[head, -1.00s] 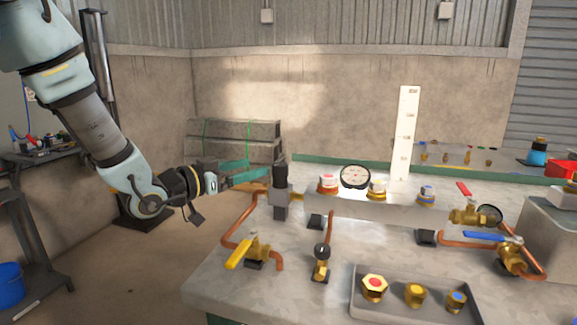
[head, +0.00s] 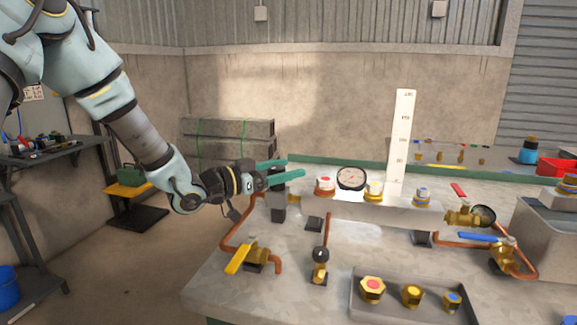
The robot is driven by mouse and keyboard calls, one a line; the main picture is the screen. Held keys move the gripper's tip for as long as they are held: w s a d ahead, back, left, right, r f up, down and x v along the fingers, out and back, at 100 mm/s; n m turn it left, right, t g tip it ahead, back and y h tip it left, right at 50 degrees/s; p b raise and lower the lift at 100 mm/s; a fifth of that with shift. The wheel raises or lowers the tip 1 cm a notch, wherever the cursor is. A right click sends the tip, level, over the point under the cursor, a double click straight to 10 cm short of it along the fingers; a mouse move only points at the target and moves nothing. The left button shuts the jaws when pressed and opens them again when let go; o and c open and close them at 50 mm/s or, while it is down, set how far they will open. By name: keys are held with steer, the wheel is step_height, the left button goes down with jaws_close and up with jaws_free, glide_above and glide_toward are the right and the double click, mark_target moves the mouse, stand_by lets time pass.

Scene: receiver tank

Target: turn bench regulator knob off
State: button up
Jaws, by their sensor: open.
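The bench regulator (head: 278,212) stands at the left end of the grey manifold block, a dark body with a black knob (head: 278,187) on top. My gripper (head: 295,167) comes in from the left with its two teal fingers pointing right. It is open. The fingers are at the height of the knob's top, one farther back and one nearer, and the near finger hides part of the knob. I cannot tell whether either finger touches it.
The grey manifold (head: 365,208) carries coloured caps and a round gauge (head: 351,178). A white ruler (head: 401,140) stands behind. Copper pipe runs beside the regulator.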

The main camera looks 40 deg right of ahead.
steer(key=shift+s+d, duration=0.1)
steer(key=shift+d, duration=0.4)
jaws_close()
stand_by(0.3)
